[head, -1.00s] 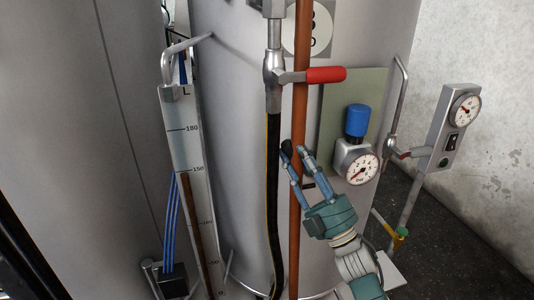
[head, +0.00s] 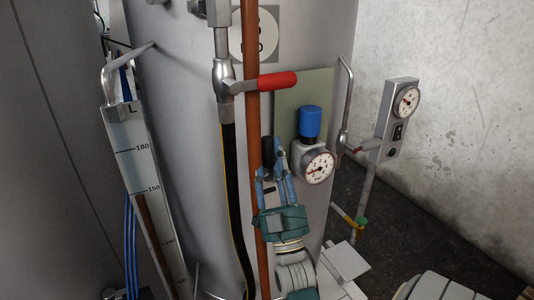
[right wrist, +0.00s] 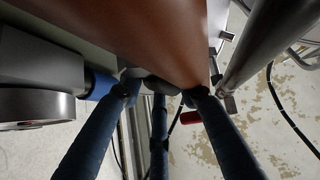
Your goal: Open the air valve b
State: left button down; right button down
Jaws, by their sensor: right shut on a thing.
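My right gripper (head: 270,165) points up beside the brown pipe (head: 252,190) in the head view. Its blue fingers are closed around a small dark piece (right wrist: 160,86), seen between the fingertips in the right wrist view. What this piece belongs to is mostly hidden. The pipe passes close by the fingers. A valve with a red lever (head: 277,81) sits higher, on the black hose line; its lever points right, across the pipe, clear of the gripper. No visible label tells which valve is air valve b. My left gripper is not in view.
A gauge (head: 318,167) with a blue knob (head: 310,121) is just right of the gripper. A wall-side gauge box (head: 396,118) stands further right. A level scale (head: 135,165) is at the left.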

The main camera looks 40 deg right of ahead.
jog(key=shift+s+d+r, duration=0.1)
jog(key=shift+r, duration=0.05)
jog(key=c, duration=1.3)
grip_release()
jog(key=shift+c, duration=0.2)
jog(key=shift+o, duration=0.8)
jog(key=shift+d, duration=0.2)
jog(key=shift+a, duration=0.1)
jog(key=shift+r, duration=0.15)
notch_tip(320, 180, up, 10)
jog(key=shift+f, duration=0.25)
jog(key=shift+f, duration=0.1)
